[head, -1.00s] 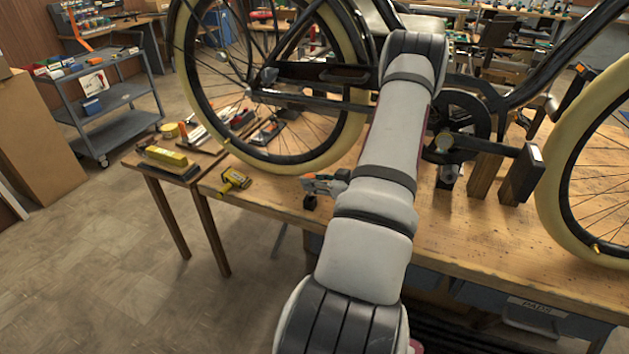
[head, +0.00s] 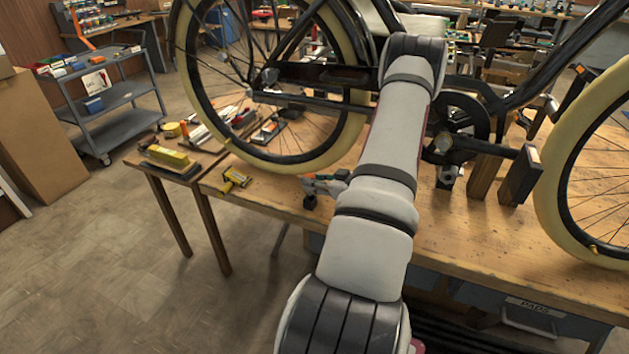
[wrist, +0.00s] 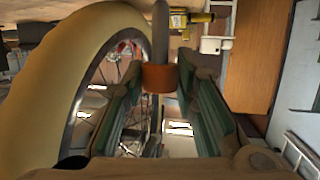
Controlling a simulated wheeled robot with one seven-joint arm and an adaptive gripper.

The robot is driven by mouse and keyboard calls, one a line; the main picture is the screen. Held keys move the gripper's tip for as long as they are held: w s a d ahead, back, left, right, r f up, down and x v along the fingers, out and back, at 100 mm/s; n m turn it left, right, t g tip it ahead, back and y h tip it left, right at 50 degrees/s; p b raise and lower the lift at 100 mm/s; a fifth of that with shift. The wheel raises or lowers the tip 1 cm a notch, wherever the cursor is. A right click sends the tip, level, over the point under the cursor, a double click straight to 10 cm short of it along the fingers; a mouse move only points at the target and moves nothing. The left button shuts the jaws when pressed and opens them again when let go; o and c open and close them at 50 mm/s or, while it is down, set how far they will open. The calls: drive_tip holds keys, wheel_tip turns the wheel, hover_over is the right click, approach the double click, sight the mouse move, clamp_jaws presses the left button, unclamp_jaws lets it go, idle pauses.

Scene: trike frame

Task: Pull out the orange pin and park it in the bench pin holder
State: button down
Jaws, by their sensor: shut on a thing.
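The orange pin (wrist: 160,78) is between the green-padded fingers of my gripper (wrist: 160,95) in the wrist view. Its orange collar sits at the fingertips, and its grey shank (wrist: 160,32) runs to the top edge of that view, where its end is cut off. My gripper (head: 312,184) is shut on the pin, low over the bench's front edge in the head view. A small black block (head: 310,202), perhaps the bench pin holder, stands just below the gripper. I cannot tell whether the pin touches it.
The wooden bench (head: 270,208) carries the trike frame; its cream-tyred wheel (head: 330,148) stands close behind my gripper. A yellow tool (head: 236,180) lies to the left. Dark wooden blocks (head: 520,176) stand to the right. Bare bench top lies between tool and gripper.

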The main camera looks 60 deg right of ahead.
sight(314, 199)
drive_tip(key=shift+f+b, duration=0.6)
drive_tip(key=shift+f, duration=1.65)
drive_tip(key=c, duration=1.2)
unclamp_jaws()
drive_tip(key=shift+s, duration=0.15)
drive_tip(key=v, duration=1.1)
drive_tip(key=shift+s+r, duration=0.2)
drive_tip(key=shift+s, duration=0.15)
drive_tip(key=shift+a, duration=0.1)
